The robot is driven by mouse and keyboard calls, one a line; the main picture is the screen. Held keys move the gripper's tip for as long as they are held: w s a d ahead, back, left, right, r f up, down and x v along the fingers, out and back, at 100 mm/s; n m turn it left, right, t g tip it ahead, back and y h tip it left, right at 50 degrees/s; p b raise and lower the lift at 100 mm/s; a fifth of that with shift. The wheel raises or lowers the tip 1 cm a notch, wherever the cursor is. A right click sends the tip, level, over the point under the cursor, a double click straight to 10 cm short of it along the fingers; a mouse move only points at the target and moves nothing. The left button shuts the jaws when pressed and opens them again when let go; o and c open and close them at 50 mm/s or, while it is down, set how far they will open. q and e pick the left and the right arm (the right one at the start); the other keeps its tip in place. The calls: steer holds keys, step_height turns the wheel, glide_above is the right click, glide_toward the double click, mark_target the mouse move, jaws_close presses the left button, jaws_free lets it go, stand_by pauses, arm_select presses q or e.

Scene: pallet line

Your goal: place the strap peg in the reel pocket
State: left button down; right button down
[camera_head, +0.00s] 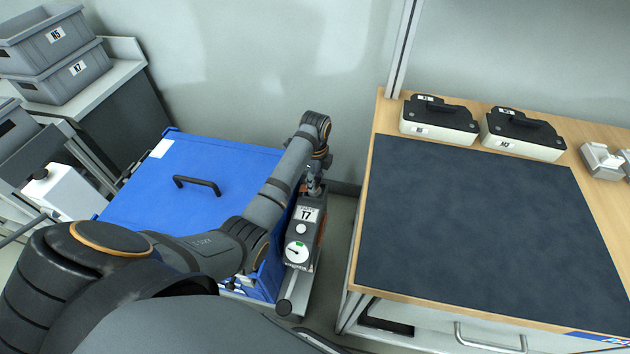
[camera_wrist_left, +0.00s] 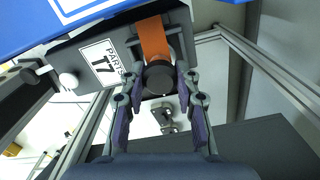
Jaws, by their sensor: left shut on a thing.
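In the left wrist view, my left gripper (camera_wrist_left: 160,108) is shut on a dark, round-ended strap peg (camera_wrist_left: 159,77). An orange strap (camera_wrist_left: 152,38) runs from the peg along the unit labelled PARTS T7 (camera_wrist_left: 88,62). The peg is in line with a dark bracket on the unit. The reel pocket cannot be told apart clearly, nor how deep the peg sits. My right gripper is not in view.
The blue cart lid (camera_head: 225,165) with a black handle is close left of the unit. A workbench with a dark mat (camera_head: 480,230) stands to the right, across a narrow floor gap. Grey crates (camera_head: 58,55) are at the back left. Two black-topped cases (camera_head: 438,120) sit on the bench.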

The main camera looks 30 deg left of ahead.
mark_target(316, 180)
arm_select(q)
steer(key=c, duration=1)
jaws_free()
steer(key=shift+f, duration=0.1)
step_height(316, 180, up, 9)
steer(key=shift+r+p, duration=0.1)
steer(key=shift+p, duration=0.4)
step_height(316, 180, up, 3)
steer(key=p, duration=0.3)
steer(key=shift+r, duration=0.1)
